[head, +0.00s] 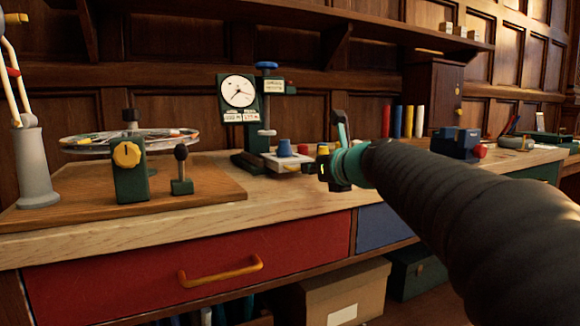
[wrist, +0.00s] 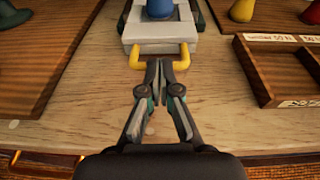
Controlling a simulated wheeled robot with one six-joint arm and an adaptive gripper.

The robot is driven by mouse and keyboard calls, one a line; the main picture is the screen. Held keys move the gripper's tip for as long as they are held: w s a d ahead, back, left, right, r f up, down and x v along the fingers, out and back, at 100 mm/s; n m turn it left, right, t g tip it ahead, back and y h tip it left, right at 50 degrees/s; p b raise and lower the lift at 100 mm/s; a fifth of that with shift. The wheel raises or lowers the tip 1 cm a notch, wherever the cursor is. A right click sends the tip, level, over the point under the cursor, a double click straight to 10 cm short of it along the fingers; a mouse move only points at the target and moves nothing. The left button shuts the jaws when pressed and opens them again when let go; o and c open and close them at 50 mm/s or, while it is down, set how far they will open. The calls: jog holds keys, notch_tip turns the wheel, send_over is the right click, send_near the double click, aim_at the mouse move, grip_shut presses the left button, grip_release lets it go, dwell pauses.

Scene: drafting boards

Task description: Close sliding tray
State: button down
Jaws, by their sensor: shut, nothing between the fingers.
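The sliding tray (wrist: 133,33) is pale grey-white with a yellow handle (wrist: 184,58) on its front, and a blue piece (wrist: 158,8) sits on it. In the head view the tray (head: 283,165) sticks out at the foot of the green dial-gauge stand (head: 253,138), partly hidden. My gripper (wrist: 159,64) is shut and empty, its fingertips centred at the handle, between its two corners. I cannot tell whether they touch it. In the head view my gripper (head: 325,168) is beside the tray, over the bench.
A wooden compartment box (wrist: 275,72) lies right of the tray, and a brown board (wrist: 40,50) lies left. A green clamp with a yellow knob (head: 127,155) stands on the left board. The bench strip before the tray is clear.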

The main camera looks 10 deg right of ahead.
aim_at(288, 157)
jog(key=p+x, duration=0.1)
jog(key=x, duration=0.2)
jog(key=r+p+x, duration=0.1)
jog(key=x, duration=0.3)
jog(key=r+p+x, duration=0.1)
jog(key=p+x, duration=0.1)
jog(key=x, duration=0.1)
jog(key=shift+w+a+r, duration=0.1)
jog(key=shift+w+a, duration=0.05)
jog(key=shift+w, duration=0.45)
jog(key=shift+w+a, duration=0.15)
jog(key=shift+w, duration=0.35)
jog(key=shift+r, duration=0.1)
jog(key=shift+s, duration=0.15)
